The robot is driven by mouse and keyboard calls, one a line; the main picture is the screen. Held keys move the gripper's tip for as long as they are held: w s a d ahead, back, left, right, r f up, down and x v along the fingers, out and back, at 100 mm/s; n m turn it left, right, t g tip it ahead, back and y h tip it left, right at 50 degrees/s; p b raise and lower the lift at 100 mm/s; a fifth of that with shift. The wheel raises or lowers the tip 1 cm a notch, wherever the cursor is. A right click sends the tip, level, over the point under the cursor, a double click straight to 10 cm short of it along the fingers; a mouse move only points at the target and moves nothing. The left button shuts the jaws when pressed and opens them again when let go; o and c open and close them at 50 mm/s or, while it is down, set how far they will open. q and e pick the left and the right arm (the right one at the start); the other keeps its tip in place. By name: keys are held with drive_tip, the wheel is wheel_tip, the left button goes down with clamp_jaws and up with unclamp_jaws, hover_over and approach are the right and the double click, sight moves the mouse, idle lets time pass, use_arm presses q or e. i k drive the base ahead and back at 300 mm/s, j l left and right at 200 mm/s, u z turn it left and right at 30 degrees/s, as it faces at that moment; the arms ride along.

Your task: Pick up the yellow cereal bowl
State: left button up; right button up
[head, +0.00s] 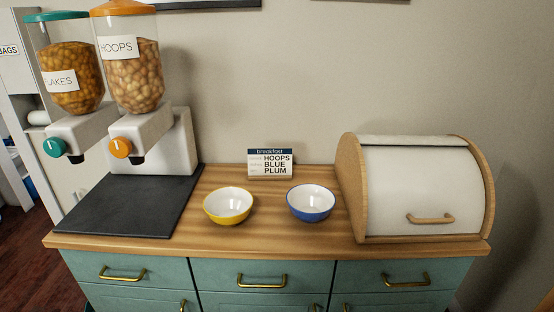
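The yellow cereal bowl (228,206) is white inside and yellow outside. It stands upright and looks empty on the wooden counter, left of a blue bowl (311,202) of similar size. A clear gap separates the two bowls. Neither of my grippers shows in the head view.
Two cereal dispensers, flakes (70,78) and hoops (132,62), stand over a dark mat (128,205) at the left. A small breakfast sign (270,163) stands behind the bowls. A bread box (422,188) fills the right end. The counter (265,237) in front of the bowls is clear.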

sight(226, 206)
drive_tip(key=j+u, duration=0.25)
drive_tip(key=j, duration=0.4)
drive_tip(key=j+u, duration=0.25)
drive_tip(key=j, duration=0.35)
drive_tip(key=i, duration=0.05)
